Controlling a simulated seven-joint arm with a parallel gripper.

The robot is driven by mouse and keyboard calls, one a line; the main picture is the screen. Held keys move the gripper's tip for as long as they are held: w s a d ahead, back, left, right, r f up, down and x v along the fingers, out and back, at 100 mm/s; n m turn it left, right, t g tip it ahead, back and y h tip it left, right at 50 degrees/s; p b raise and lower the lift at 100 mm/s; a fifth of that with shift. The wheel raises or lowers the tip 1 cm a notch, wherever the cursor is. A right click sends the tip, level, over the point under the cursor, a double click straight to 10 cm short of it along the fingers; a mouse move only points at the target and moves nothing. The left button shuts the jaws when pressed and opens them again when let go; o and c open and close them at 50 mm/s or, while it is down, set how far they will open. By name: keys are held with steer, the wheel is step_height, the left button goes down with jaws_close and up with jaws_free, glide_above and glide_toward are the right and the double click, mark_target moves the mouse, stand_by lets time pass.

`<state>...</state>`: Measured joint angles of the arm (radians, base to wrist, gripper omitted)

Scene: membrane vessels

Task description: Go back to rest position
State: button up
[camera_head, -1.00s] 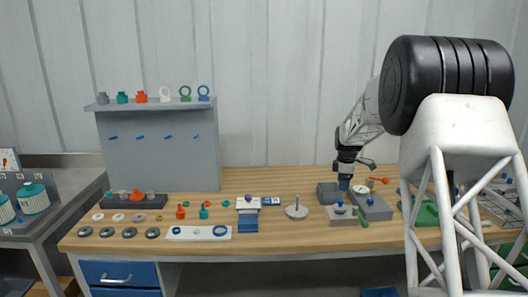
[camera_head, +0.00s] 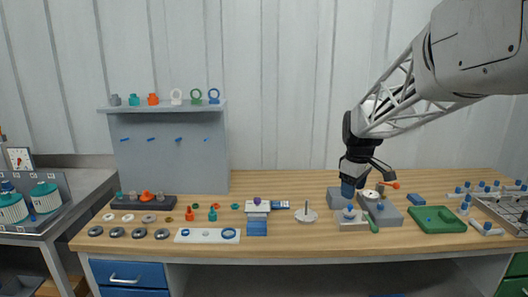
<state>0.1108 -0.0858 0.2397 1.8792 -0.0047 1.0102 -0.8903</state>
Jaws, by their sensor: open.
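My gripper (camera_head: 362,180) hangs from my white lattice arm over the right part of the wooden bench. It is small and dark in the view, and its jaws are open. It is just above a grey block fixture (camera_head: 385,212).
A green tray (camera_head: 437,226) and a rack with several blue-capped fittings (camera_head: 500,208) lie to the right. A metal disc with a post (camera_head: 306,214) and a blue stand (camera_head: 257,222) are left of the gripper. A grey panel with a shelf (camera_head: 170,150) stands at the back left.

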steer(key=s+a+f+m, duration=0.1)
steer(key=s+a+m, duration=0.1)
steer(key=s, duration=1)
steer(key=s+a+f+m+t, duration=0.1)
steer(key=s+m, duration=0.3)
steer(key=s, duration=0.8)
steer(key=s+a+f+m, duration=0.1)
steer(key=s+a+m, duration=0.2)
steer(key=s, duration=1)
steer(key=shift+a+f, duration=0.35)
steer(key=shift+a, duration=0.2)
